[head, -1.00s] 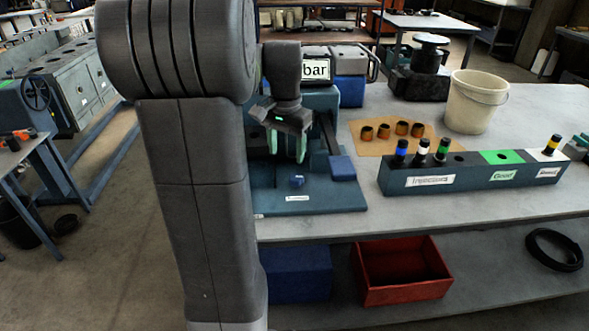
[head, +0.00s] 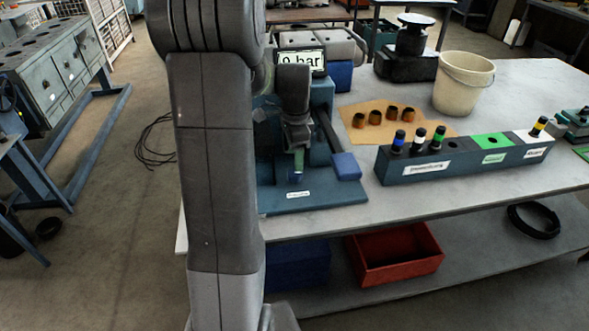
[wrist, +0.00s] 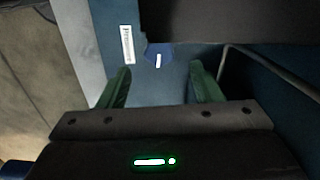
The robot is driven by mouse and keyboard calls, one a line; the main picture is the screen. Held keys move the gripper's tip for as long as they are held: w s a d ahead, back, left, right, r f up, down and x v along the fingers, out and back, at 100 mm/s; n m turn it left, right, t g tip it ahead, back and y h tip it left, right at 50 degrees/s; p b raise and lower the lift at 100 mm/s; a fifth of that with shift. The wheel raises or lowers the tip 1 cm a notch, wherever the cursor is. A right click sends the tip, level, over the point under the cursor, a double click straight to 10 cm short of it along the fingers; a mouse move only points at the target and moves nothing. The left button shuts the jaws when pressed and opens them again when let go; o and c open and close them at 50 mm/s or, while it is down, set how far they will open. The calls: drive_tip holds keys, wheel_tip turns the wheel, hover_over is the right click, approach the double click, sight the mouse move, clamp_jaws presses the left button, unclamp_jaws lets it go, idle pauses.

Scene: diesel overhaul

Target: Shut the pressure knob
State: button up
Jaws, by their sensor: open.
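The pressure knob (head: 296,179) is a small blue knob on the blue test stand's base plate (head: 325,197), behind a white label. In the wrist view the knob (wrist: 151,50) shows a white pointer mark, nearly upright in the picture, and its far side is partly covered by a dark part. My gripper (head: 297,164) is just above the knob in the head view, its green fingers seen nearly edge-on. In the wrist view my gripper (wrist: 161,68) is open and empty, with the knob beyond and between the fingertips. Contact cannot be told.
A partly covered display (head: 302,62) reads "bar" behind my arm. A blue block (head: 345,166) on a dark lever stands right of the knob. An injector rack (head: 465,160), several brown cups on a mat (head: 430,127) and a bucket (head: 462,85) lie further right.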

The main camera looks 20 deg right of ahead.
sight(295, 173)
wheel_tip(295, 173, down, 6)
drive_tip(key=shift+f, duration=0.25)
drive_tip(key=c, duration=1)
